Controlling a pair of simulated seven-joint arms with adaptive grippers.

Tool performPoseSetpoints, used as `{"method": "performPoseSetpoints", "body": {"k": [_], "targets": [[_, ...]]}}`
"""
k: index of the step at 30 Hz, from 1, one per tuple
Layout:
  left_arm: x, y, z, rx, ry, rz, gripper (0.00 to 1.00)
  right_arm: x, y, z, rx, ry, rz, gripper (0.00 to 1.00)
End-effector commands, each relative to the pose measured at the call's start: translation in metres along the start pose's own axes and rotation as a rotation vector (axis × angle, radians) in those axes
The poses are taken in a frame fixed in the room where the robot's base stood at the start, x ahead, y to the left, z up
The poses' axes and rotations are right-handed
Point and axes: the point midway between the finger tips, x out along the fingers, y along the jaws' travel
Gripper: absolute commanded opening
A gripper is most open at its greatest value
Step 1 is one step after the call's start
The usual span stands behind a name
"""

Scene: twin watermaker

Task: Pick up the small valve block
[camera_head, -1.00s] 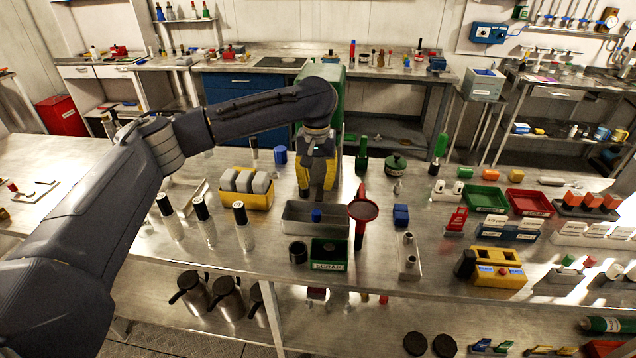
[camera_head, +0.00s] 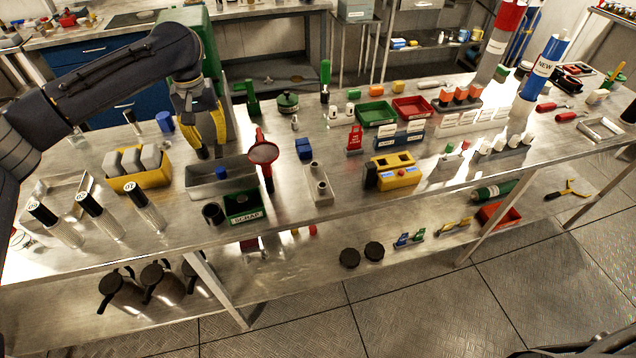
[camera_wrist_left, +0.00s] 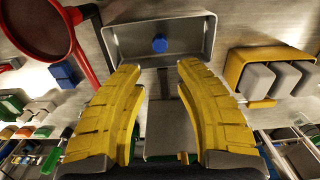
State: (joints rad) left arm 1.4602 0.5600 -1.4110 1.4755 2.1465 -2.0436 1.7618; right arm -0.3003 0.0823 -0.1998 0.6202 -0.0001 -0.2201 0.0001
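My left gripper (camera_head: 204,152) has yellow fingers pointing down, just behind a grey open tray (camera_head: 242,186). In the left wrist view its fingers (camera_wrist_left: 160,68) are spread with nothing gripped between them. The tray (camera_wrist_left: 116,42) lies just beyond the fingertips, with a small blue round piece (camera_wrist_left: 159,43) inside; it also shows in the head view (camera_head: 221,172). A small blue block (camera_head: 303,148) stands on the bench right of the red magnifier. A pale metal block with two upright stubs (camera_head: 318,184) stands in front of it. I cannot tell which is the valve block.
A red-rimmed magnifier (camera_head: 263,153) stands close right of the tray. A green scrap bin (camera_head: 243,207) and dark cup (camera_head: 212,213) are in front. A yellow holder with grey blocks (camera_head: 149,179) is left. A green column (camera_head: 208,60) rises behind the gripper.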

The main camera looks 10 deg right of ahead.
Motion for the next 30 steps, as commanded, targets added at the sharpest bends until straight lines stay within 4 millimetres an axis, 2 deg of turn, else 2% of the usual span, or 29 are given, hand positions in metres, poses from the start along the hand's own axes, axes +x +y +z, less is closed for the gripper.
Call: {"method": "performPoseSetpoints", "body": {"k": [9, 10, 19, 26, 28, 30], "targets": [[0.0, 0.0, 0.0, 0.0, 0.0, 0.0, 0.33, 0.0, -0.003, -0.001, 0.001, 0.001, -0.003, 0.44], [0.0, 0.0, 0.0, 0.0, 0.0, 0.0, 0.41, 0.0, -0.003, -0.001, 0.001, 0.001, -0.003, 0.44], [0.0, 0.0, 0.0, 0.0, 0.0, 0.0, 0.76, 0.0, -0.005, -0.002, 0.002, 0.002, -0.004, 0.44], [0.0, 0.001, 0.0, 0.0, 0.0, 0.002, 0.76, 0.0, -0.004, -0.002, 0.002, 0.002, -0.004, 0.44], [-0.001, 0.006, 0.001, 0.003, 0.0, 0.02, 0.76, 0.0, -0.004, -0.002, 0.002, 0.002, -0.004, 0.44], [-0.005, 0.021, 0.002, 0.01, 0.001, 0.07, 0.76, 0.0, -0.003, -0.002, 0.002, 0.003, -0.003, 0.44]]}}
